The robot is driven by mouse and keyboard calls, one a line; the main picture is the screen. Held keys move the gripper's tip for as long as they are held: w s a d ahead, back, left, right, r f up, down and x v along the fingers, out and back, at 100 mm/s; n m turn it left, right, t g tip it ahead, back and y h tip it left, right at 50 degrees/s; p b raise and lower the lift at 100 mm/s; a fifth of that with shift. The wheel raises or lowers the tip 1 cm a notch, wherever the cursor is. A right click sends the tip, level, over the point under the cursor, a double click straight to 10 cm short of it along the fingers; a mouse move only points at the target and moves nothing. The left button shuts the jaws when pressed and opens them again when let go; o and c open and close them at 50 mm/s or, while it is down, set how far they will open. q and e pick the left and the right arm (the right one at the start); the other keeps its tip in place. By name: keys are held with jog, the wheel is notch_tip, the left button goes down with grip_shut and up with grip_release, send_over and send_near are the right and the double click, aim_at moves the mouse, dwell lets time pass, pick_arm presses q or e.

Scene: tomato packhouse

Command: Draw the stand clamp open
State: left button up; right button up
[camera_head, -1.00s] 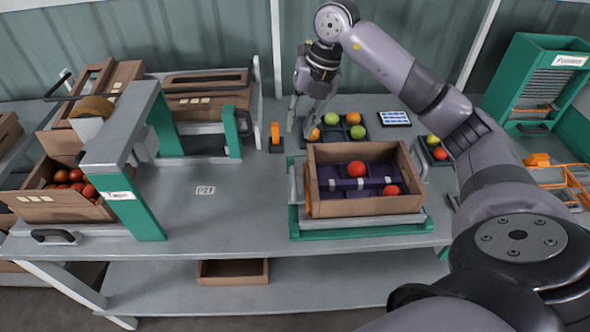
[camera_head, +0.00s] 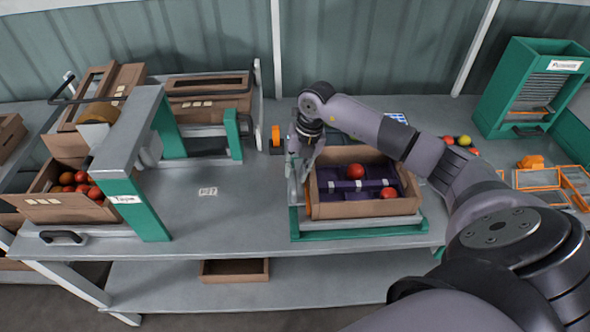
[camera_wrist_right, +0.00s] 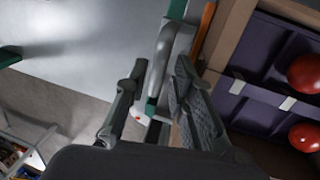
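A green stand (camera_head: 360,230) on the bench holds a wooden crate (camera_head: 365,208) with a dark purple liner and red tomatoes. The stand clamp, a grey bar, runs along the crate's left side; it shows in the right wrist view (camera_wrist_right: 172,48). My right gripper (camera_head: 302,172) points down at the crate's left edge and hides part of the clamp in the head view. In the right wrist view, its fingers (camera_wrist_right: 160,80) are apart, with the bar seen between them; I cannot tell whether they touch it. My left gripper is not in view.
A grey and green arch (camera_head: 135,150) and a crate of tomatoes (camera_head: 70,210) stand at the left. An orange-marked device (camera_head: 276,138) sits behind the gripper. A green rack (camera_head: 530,85) and orange wire baskets (camera_head: 550,185) are at the right.

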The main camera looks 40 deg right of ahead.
jog(key=shift+a+f, duration=0.2)
jog(key=shift+f, duration=0.7)
jog(key=shift+c, duration=0.2)
grip_shut()
jog(key=shift+w, duration=0.1)
